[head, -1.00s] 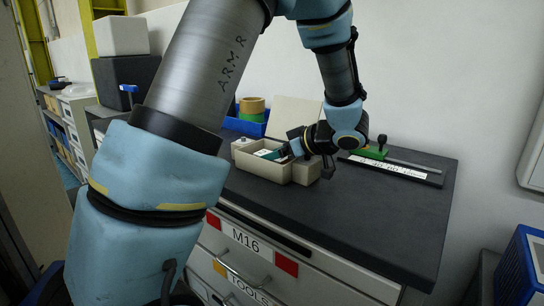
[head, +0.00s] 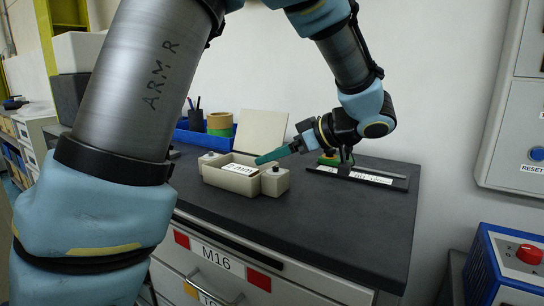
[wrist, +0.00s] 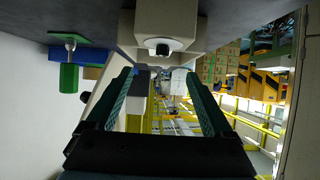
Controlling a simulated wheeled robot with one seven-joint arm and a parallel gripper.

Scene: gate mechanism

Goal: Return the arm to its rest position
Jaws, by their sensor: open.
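My gripper (head: 272,156) is at the end of my bent arm, low over the dark worktop (head: 300,228). Its green fingers point left, just above the right end of a beige open box (head: 232,180). In the wrist view the two fingers (wrist: 157,95) stand wide apart with nothing between them. The box has beige end blocks with dark knobs, and a white label card shows inside it. I cannot tell from the head view whether the fingers touch the box.
A slide rail with a green block (head: 328,160) and white label strip lies behind my gripper. A blue bin (head: 205,137) with tape rolls stands at the back left. A blue box with a red button (head: 528,254) is at the right. The worktop's front right is clear.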

